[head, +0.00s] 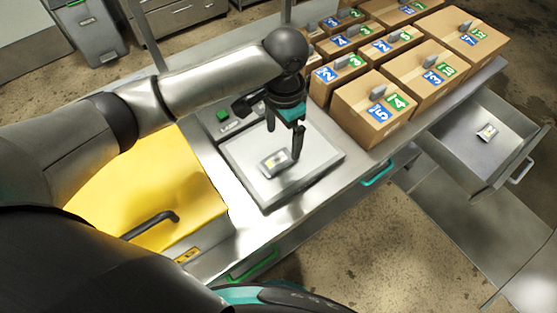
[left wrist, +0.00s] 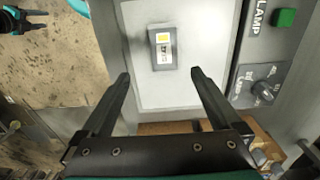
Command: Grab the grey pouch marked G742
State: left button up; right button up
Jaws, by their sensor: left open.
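A small grey pouch (head: 275,163) with a white and yellow label lies flat on the pale square plate (head: 318,160) set in the counter. In the left wrist view the pouch (left wrist: 163,60) lies just beyond the fingertips; its printing is too small to read. My left gripper (head: 284,145) is open and empty above the plate, close to the pouch. In the left wrist view its fingers (left wrist: 160,76) stand wide apart. A second similar pouch (head: 487,132) lies in the open drawer at the right, its marking also unreadable. What seems to be my right gripper (left wrist: 20,20) shows small at the corner.
Several numbered cardboard boxes (head: 370,107) stand on the counter behind the plate. A panel with a green button (head: 223,115) and a knob (left wrist: 264,90) borders the plate. A yellow lid (head: 150,210) is at the left. The open drawer (head: 462,172) juts out at the right.

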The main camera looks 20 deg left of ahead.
aim_at(280, 157)
pick_arm(q)
notch_tip(280, 157, down, 4)
jog(key=shift+w+r, duration=0.1)
jog(key=shift+w+a+f+b, duration=0.15)
jog(key=shift+f+b, duration=0.2)
jog(key=shift+f, duration=1)
jog(key=shift+a+f+b, duration=0.15)
jog(key=shift+f+b, duration=0.15)
jog(key=shift+f, duration=1.05)
jog(key=shift+r, duration=0.15)
grip_shut()
